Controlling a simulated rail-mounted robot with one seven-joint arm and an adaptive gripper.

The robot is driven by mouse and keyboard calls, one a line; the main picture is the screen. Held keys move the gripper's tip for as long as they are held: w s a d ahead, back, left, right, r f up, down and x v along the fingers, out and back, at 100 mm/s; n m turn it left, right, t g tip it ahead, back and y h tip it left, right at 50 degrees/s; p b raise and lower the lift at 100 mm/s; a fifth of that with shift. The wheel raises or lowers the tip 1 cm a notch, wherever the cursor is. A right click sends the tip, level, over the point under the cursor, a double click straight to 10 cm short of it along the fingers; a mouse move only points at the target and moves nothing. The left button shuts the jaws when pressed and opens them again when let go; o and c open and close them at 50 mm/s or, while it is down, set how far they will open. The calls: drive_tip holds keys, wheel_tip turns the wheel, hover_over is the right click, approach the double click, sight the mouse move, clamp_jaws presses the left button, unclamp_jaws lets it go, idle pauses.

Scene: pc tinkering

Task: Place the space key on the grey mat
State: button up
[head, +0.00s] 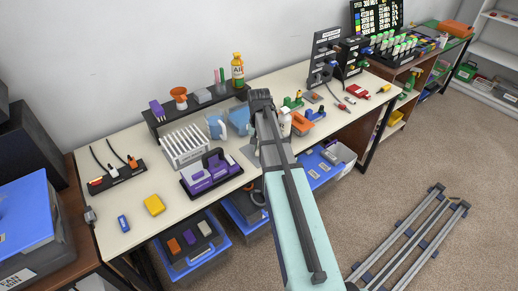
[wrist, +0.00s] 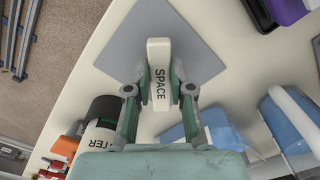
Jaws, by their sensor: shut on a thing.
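The space key (wrist: 159,58) is a long white keycap with the word SPACE in dark letters. In the wrist view my gripper (wrist: 160,88) is shut on it, one green finger on each side. The key is above the grey mat (wrist: 205,62), its upper end over the mat and its lower end reaching towards my palm. I cannot tell whether it touches the mat. In the head view my arm hides the key, the fingers and most of the mat; a grey edge of the mat (head: 248,152) shows to the left of the arm.
A white bottle with a black part (wrist: 102,118) stands close to the left finger in the wrist view. A purple and black caddy (head: 210,172) stands left of my arm. The front left tabletop is mostly free.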

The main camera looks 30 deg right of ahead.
drive_tip(key=shift+f, duration=0.85)
drive_tip(key=shift+f, duration=0.1)
drive_tip(key=o, duration=0.7)
drive_tip(key=shift+o, duration=0.2)
wheel_tip(320, 180, up, 12)
drive_tip(key=b, duration=0.1)
